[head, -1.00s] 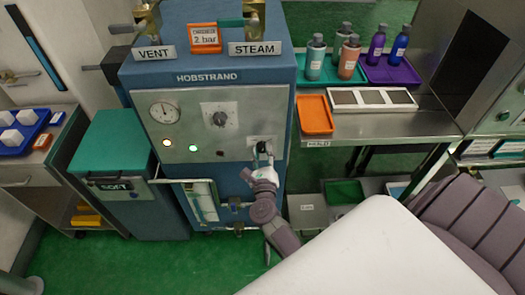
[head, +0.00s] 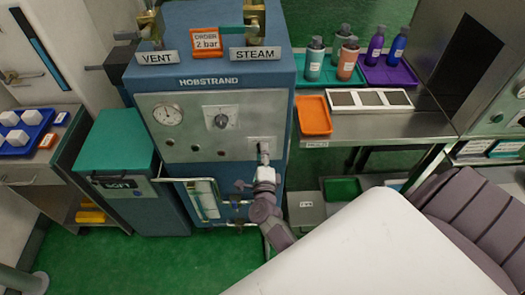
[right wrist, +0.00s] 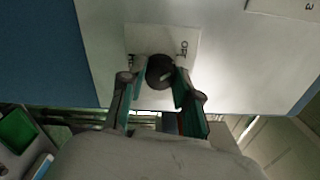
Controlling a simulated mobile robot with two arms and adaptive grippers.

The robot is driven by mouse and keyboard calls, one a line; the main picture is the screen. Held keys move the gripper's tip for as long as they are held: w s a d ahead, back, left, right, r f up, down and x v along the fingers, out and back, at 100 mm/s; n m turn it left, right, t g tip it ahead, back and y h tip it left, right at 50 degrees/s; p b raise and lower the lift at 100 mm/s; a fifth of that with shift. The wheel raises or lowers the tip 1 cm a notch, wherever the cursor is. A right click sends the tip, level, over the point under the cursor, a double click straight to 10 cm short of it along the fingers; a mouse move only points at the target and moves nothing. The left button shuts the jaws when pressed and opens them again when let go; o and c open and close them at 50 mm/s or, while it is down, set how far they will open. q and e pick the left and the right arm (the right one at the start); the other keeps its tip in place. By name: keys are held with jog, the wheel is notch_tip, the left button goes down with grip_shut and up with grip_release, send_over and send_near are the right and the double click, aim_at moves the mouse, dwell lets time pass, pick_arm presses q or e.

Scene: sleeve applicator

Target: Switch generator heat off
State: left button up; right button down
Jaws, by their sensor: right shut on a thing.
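The generator (head: 240,110) is a blue cabinet with a grey front panel marked HOBSTRAND. A dark round knob (right wrist: 160,71) sits on a small pale plate (right wrist: 188,38) low on the panel's right side. My right gripper (head: 264,160) is at this knob; in the right wrist view its fingers (right wrist: 159,80) are shut on the knob from both sides. The plate's lettering is only partly readable. Two small indicator lamps on the panel, left (head: 169,143) and right (head: 194,147), look dim. My left gripper is not in view.
A pressure gauge (head: 167,115) and another dial (head: 221,117) are higher on the panel. VENT (head: 157,58) and STEAM (head: 254,53) signs are on top. A rail frame (head: 190,181) stands out below. A metal table (head: 400,127) with an orange tray (head: 314,115) is at the right.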

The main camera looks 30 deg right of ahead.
jog(key=shift+n, duration=0.6)
jog(key=c, duration=0.8)
grip_release()
